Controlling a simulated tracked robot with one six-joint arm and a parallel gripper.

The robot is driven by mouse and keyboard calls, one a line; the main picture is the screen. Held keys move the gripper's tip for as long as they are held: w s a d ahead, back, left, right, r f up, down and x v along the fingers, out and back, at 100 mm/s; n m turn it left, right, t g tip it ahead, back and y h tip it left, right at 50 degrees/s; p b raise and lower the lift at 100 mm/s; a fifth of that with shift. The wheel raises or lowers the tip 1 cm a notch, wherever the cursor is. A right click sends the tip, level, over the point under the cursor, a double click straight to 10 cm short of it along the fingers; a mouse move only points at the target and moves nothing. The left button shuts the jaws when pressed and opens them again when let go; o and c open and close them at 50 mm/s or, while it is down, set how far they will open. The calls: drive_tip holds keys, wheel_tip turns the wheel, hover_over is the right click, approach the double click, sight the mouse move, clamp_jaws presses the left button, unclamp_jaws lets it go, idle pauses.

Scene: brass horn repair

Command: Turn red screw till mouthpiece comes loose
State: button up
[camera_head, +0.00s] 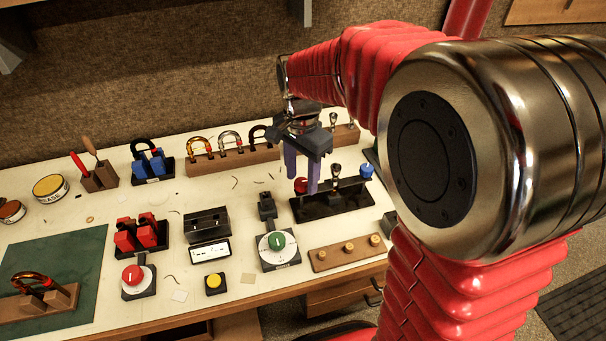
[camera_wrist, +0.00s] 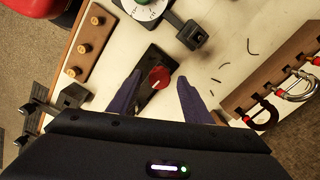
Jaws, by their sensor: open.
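The red screw (camera_head: 301,186) has a round red knob and sits at the left end of a long black fixture (camera_head: 330,204). A small metal mouthpiece (camera_head: 336,171) stands upright near the fixture's middle, and a blue knob (camera_head: 366,171) is at its right end. My gripper (camera_head: 301,184) points down at the red screw, with its two purple fingers apart. In the wrist view, the red screw (camera_wrist: 160,77) shows between the open fingertips (camera_wrist: 161,79), with gaps on both sides. I cannot tell whether the fingertips are level with the knob. The gripper body hides the mouthpiece there.
A wooden rack with curved horn pieces (camera_head: 232,158) stands behind the fixture. A green dial (camera_head: 277,241) is to the front left, and a wooden block with brass knobs (camera_head: 347,252) is in front. The bench around the yellow button (camera_head: 215,283) is mostly clear.

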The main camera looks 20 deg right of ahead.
wheel_tip(320, 180, up, 14)
drive_tip(key=shift+f, duration=0.15)
idle(0.6)
idle(0.4)
drive_tip(key=n+t, duration=0.1)
drive_tip(key=n, duration=0.6)
approach(301, 179)
drive_tip(key=s+r, duration=0.1)
drive_tip(key=s, duration=0.1)
drive_tip(key=s+f+n+t, duration=0.1)
drive_tip(key=s+n+t, duration=0.3)
drive_tip(key=s, duration=1.1)
drive_tip(key=shift+s+f+n+t, duration=0.2)
drive_tip(key=shift+f+n+t, duration=0.15)
drive_tip(key=shift+n, duration=0.25)
